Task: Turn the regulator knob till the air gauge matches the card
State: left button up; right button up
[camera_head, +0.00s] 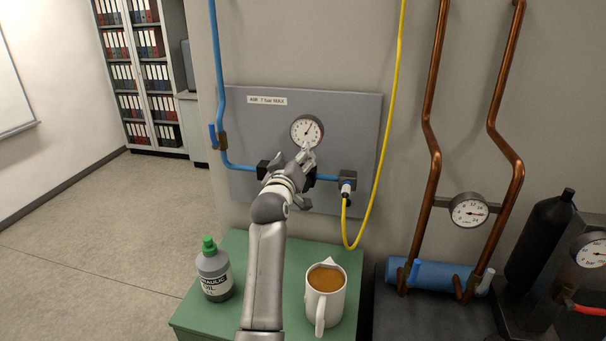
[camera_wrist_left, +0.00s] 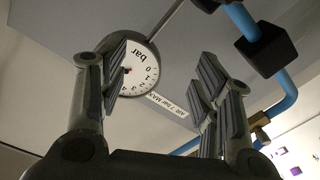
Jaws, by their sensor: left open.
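The round white air gauge (camera_head: 307,131) sits on the grey wall panel, its dark needle pointing to the upper right. It also shows in the left wrist view (camera_wrist_left: 143,74), partly covered by a finger. My left gripper (camera_head: 291,163) is open just below the gauge, in front of the blue air line. In the left wrist view my fingers (camera_wrist_left: 160,78) stand apart with nothing seen between them but panel and gauge. The regulator knob cannot be made out; my gripper and wrist cover that spot. A white corner (camera_head: 330,262) shows behind the mug; I cannot tell if it is the card.
The green table (camera_head: 190,318) below holds an oil bottle (camera_head: 213,272) and a mug of brown drink (camera_head: 325,297), either side of my left arm. Copper pipes (camera_head: 435,160) with another gauge (camera_head: 468,210) stand further right.

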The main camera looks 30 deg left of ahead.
pick_arm(q)
jog(key=s+d+f+m+b, duration=0.4)
jog(key=s+f, duration=0.5)
jog(key=shift+h, duration=0.3)
jog(key=shift+r+p+x, duration=0.1)
jog(key=shift+p+x, duration=0.85)
jog(key=shift+x, duration=1.8)
jog(key=shift+r+p+x, duration=0.15)
jog(key=shift+p+x, duration=0.8)
jog(key=shift+x, duration=1.85)
pick_arm(e)
jog(key=shift+f, duration=0.55)
pick_arm(q)
jog(key=shift+a, duration=0.1)
jog(key=c, duration=1)
pick_arm(e)
jog(key=shift+f, duration=0.1)
